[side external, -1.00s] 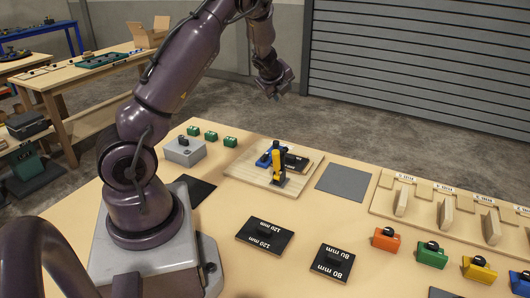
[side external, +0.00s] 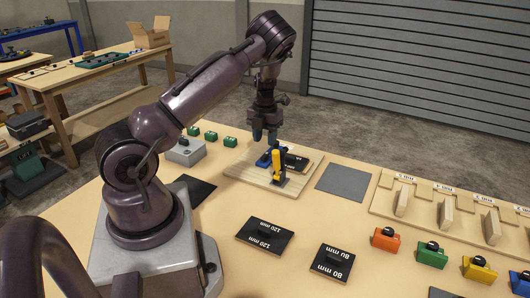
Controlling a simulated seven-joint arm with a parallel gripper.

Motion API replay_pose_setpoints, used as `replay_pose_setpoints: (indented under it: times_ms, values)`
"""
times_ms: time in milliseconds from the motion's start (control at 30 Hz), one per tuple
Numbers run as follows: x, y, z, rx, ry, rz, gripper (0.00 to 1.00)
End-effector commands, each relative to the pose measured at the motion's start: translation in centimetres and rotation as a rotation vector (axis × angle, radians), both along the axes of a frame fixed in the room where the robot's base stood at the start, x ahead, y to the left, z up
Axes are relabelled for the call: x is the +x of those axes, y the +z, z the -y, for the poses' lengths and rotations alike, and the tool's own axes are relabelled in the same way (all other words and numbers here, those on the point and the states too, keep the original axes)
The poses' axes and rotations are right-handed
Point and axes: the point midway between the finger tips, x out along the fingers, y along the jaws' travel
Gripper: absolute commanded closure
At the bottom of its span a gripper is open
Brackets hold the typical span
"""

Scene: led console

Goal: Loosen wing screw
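The wing screw is too small to make out on this fixture. My gripper (side external: 265,139) points down just above and behind the blue part. Its two fingers look apart, with nothing visible between them. I cannot tell whether the fingertips touch the fixture.
A grey box (side external: 185,152) and several green blocks (side external: 211,135) stand left of the board. A grey mat (side external: 344,180) lies to its right. Black plates marked 120 mm (side external: 265,238) and 80 mm (side external: 332,262) lie in front. Coloured blocks (side external: 432,255) and a wooden rack (side external: 450,214) are at right.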

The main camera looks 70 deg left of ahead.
Motion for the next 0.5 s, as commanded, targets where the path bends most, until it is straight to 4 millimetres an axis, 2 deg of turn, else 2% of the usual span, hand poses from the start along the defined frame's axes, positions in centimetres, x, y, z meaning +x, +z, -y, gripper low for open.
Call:
replay_pose_setpoints:
  times_ms: [33,200,333,500]
  values:
    - [-0.1,-1.1,0.0,-0.003,0.001,-0.003,0.61]
    - [0.0,-3.8,0.0,-0.001,0.000,-0.001,0.61]
    - [0.0,-5.0,0.0,0.000,0.001,0.001,0.61]
    - [0.0,-5.5,0.0,0.001,0.001,0.001,0.61]
